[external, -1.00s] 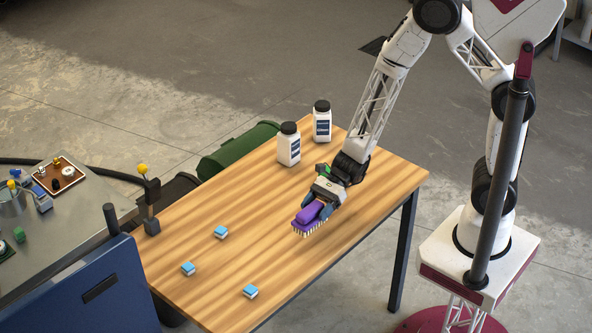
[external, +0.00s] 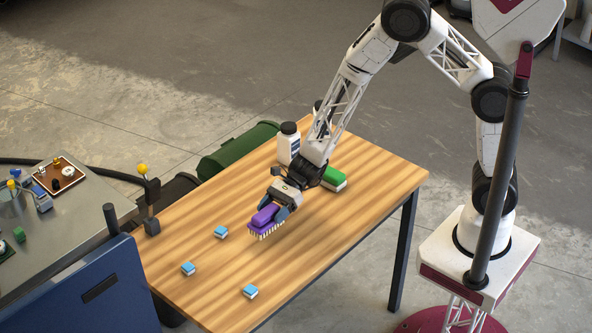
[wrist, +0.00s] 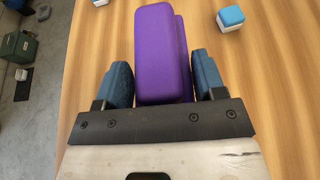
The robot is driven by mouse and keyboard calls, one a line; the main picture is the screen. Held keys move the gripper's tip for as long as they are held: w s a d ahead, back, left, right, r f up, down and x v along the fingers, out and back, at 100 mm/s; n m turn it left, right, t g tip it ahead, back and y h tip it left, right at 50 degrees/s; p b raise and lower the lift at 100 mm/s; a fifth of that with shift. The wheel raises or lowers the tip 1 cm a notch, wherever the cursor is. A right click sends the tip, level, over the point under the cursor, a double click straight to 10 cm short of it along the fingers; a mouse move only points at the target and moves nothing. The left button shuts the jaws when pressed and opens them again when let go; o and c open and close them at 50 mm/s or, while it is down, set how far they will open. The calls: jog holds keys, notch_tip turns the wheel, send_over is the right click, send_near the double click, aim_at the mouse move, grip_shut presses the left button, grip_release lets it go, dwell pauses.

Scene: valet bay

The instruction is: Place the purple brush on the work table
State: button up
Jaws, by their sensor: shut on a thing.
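The purple brush (external: 266,219) has pale bristles facing down. My gripper (external: 276,208) is shut on it, with the fingers on either side of its purple body. The brush is at or just above the top of the wooden work table (external: 370,200); I cannot tell whether the bristles touch. In the wrist view the brush (wrist: 162,50) sits between the two blue fingers of my gripper (wrist: 165,75), and its bristles are hidden.
Several small blue-and-white blocks (external: 250,291) lie on the table's left part. A green-topped brush (external: 334,177) and a white bottle (external: 289,146) stand behind my gripper; another bottle is mostly hidden by my arm. A yellow-knobbed post (external: 151,222) stands at the left edge.

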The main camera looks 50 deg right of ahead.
aim_at(272, 221)
jog(key=shift+f, duration=0.1)
dwell(0.3)
jog(key=shift+f, duration=1.6)
jog(key=shift+f, duration=0.15)
jog(key=o, duration=1)
jog(key=shift+c, duration=0.2)
jog(key=shift+v, duration=6.05)
